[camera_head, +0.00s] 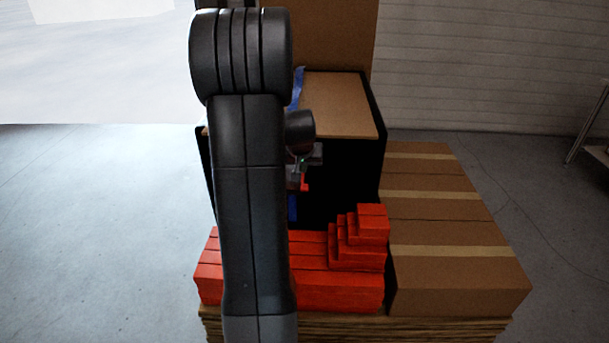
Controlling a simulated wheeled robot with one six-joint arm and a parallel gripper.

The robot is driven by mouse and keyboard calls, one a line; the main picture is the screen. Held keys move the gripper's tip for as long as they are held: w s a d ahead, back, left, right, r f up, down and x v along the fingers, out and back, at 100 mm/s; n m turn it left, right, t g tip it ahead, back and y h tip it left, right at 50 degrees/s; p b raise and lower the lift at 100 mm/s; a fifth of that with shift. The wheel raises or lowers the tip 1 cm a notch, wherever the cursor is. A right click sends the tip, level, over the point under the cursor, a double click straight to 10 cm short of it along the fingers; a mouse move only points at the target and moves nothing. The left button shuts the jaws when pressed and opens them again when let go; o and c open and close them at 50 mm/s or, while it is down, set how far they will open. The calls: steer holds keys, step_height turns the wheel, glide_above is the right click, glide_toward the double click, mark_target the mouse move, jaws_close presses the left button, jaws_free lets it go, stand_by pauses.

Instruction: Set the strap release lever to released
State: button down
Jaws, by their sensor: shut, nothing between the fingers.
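A blue strap (297,90) runs over the top edge of a dark case and shows again lower on its front. A small red part (305,183), which looks like the strap release lever, sits at the front of the case beside a grey piece. Its exact angle is too small to tell. My gripper (301,169) is shut and empty, at or just above this red part. I cannot tell whether they touch. My own arm covers the left side of the lever area and most of the gripper.
The dark case (382,120) has a brown board (340,105) on top. Stacked red blocks (340,290) stand in front of it, stepping up at right. Brown cartons (450,240) fill the right side. All rest on a wooden pallet (440,328). Open grey floor lies at left.

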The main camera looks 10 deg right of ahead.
mark_target(304, 188)
steer(key=x, duration=1.3)
steer(key=shift+p, duration=0.35)
steer(key=shift+f+b, duration=0.2)
steer(key=shift+b, duration=0.15)
steer(key=b, duration=0.1)
steer(key=f+b, duration=0.1)
steer(key=b, duration=0.1)
steer(key=shift+w+d+t, duration=0.1)
steer(key=shift+w+t, duration=0.1)
steer(key=shift+t, duration=0.1)
steer(key=shift+f+b, duration=0.2)
steer(key=shift+b, duration=0.95)
steer(key=shift+s, duration=0.15)
steer(key=shift+r, duration=0.1)
